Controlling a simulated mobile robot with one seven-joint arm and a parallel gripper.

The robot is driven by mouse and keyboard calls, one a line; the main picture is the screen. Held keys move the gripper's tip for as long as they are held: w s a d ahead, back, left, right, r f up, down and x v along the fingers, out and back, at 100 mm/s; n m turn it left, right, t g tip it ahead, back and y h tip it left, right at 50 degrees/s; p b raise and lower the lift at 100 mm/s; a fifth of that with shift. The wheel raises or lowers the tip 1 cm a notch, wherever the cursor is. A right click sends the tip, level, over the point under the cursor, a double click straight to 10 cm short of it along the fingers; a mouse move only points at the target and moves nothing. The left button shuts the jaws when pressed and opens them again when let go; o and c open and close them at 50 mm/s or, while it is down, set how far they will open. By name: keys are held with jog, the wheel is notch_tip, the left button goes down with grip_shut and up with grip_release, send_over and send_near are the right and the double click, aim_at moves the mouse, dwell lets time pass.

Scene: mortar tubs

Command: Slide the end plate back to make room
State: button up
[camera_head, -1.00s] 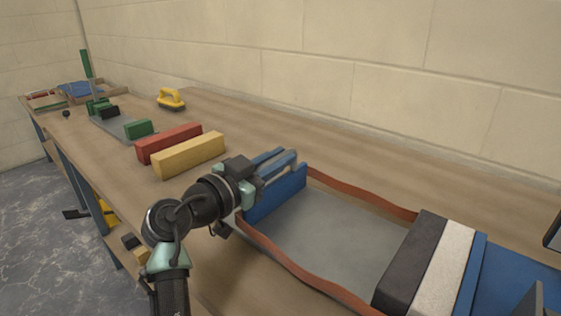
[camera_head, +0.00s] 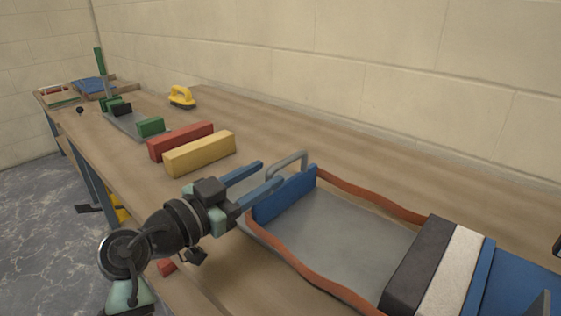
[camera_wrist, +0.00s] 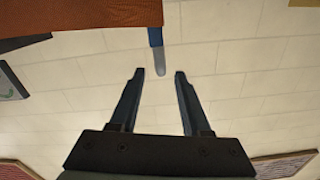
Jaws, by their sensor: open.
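The end plate (camera_head: 287,197) is a blue upright board across the left end of a grey bed (camera_head: 350,236). A grey loop handle (camera_head: 290,158) stands on its outer side. In the wrist view the plate's blue edge (camera_wrist: 155,36) and the rounded grey handle end (camera_wrist: 160,64) show between and just beyond my fingertips. My gripper (camera_head: 272,172) is open and empty, left of the plate, its two blue fingers pointing toward the handle side. A gap seems to separate the fingertips from the handle. The wrist view also shows my gripper (camera_wrist: 158,73) with fingers apart.
Wavy red-brown strips (camera_head: 370,194) run along both bed sides. A dark block (camera_head: 418,265), pale slab (camera_head: 450,270) and blue board (camera_head: 484,275) stand at the bed's right. Yellow (camera_head: 200,153) and red (camera_head: 180,140) blocks lie behind my gripper.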

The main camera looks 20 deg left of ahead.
jog(key=v, duration=0.5)
jog(key=shift+s+a, duration=0.1)
jog(key=shift+s, duration=0.1)
jog(key=w+d+r+n+t+y, duration=0.2)
jog(key=w+d+r+t+y, duration=0.15)
jog(key=d+r, duration=1.2)
jog(key=s+d+r+n+t+y, duration=0.1)
jog(key=s+d+r+n+t, duration=0.15)
jog(key=s+d+r, duration=0.4)
jog(key=s+d+r+n+t+y, duration=0.1)
jog(key=s+d+r+t, duration=0.25)
jog(key=s+r, duration=0.45)
notch_tip(320, 180, up, 31)
jog(key=w+a+p, duration=0.1)
jog(key=p, duration=3)
jog(key=shift+w+a+t, duration=0.3)
jog(key=shift+w+t, duration=0.05)
jog(key=shift+w, duration=0.05)
